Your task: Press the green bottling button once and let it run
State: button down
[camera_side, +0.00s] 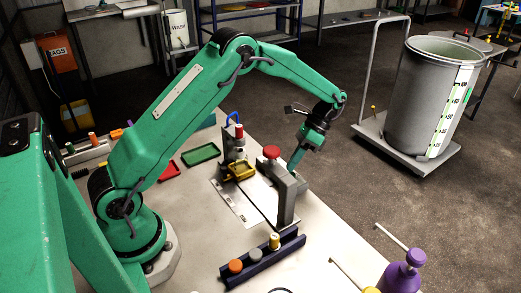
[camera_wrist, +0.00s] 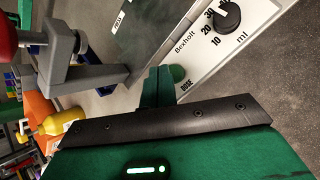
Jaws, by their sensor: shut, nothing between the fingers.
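The green button (camera_wrist: 178,75), marked DOSE, sits on a white panel (camera_wrist: 200,48) lettered Bexholt in the wrist view. A black dial (camera_wrist: 228,15) with ml marks is farther along that panel. My gripper (camera_wrist: 158,74) is shut and empty, its green fingertips just left of the button in the picture and partly overlapping its edge. I cannot tell whether they touch it. In the side view my gripper (camera_side: 293,168) points down beside the grey stand (camera_side: 286,198) with a red knob (camera_side: 271,152). The button is hidden there.
A purple bottle (camera_side: 402,275) is at the front right. A large grey bin (camera_side: 405,95) stands off the table.

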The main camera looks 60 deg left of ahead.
aim_at(293, 173)
jog(key=shift+d+f, duration=0.1)
jog(key=shift+f, duration=0.85)
dwell(1.5)
jog(key=shift+r, duration=0.95)
jog(key=shift+r, duration=2.5)
jog(key=shift+r, duration=0.15)
